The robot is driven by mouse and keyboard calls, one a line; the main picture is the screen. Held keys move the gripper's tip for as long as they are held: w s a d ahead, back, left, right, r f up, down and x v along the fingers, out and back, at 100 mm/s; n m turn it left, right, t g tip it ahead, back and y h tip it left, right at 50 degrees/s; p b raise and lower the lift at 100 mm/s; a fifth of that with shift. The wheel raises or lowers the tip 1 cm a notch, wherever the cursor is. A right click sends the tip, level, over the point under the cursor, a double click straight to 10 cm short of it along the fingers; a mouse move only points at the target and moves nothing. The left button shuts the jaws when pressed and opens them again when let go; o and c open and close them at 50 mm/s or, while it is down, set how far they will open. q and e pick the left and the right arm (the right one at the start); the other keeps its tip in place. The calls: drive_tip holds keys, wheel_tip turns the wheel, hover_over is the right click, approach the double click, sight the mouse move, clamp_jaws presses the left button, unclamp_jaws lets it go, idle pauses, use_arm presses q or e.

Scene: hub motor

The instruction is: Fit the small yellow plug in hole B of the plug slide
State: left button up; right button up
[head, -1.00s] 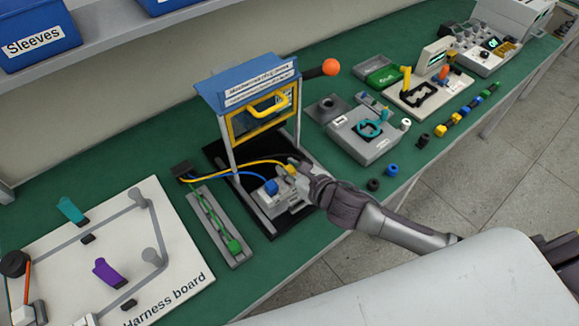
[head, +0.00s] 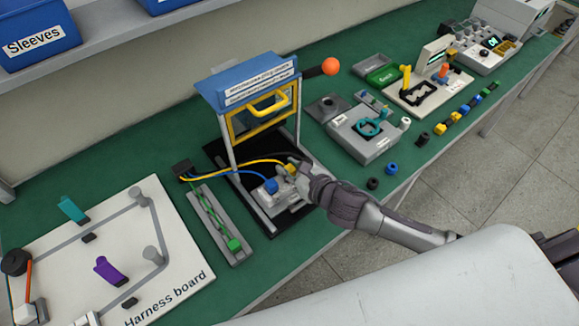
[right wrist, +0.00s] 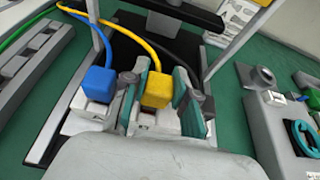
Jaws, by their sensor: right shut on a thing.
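The small yellow plug (right wrist: 157,90) sits between the two teal-padded fingers of my right gripper (right wrist: 158,92), which is shut on it. In the head view the yellow plug (head: 291,168), with its yellow cable, is at the fingertips of my right gripper (head: 297,171). The plug is over the pale plug slide (right wrist: 97,112), to the right of a blue plug (right wrist: 97,83) that stands on the slide. I cannot read hole letters. My left gripper is out of view.
A blue-topped press frame (head: 246,82) with a yellow handle stands over the slide. A grey channel (head: 222,225) with a green plug lies to the left. The harness board (head: 120,260) is further left. A grey fixture (head: 370,145) stands to the right.

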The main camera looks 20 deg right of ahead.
drive_tip(key=shift+f+b, duration=0.5)
drive_tip(key=shift+f, duration=0.3)
drive_tip(key=o, duration=1.1)
drive_tip(key=v, duration=1.2)
drive_tip(key=shift+r, duration=0.1)
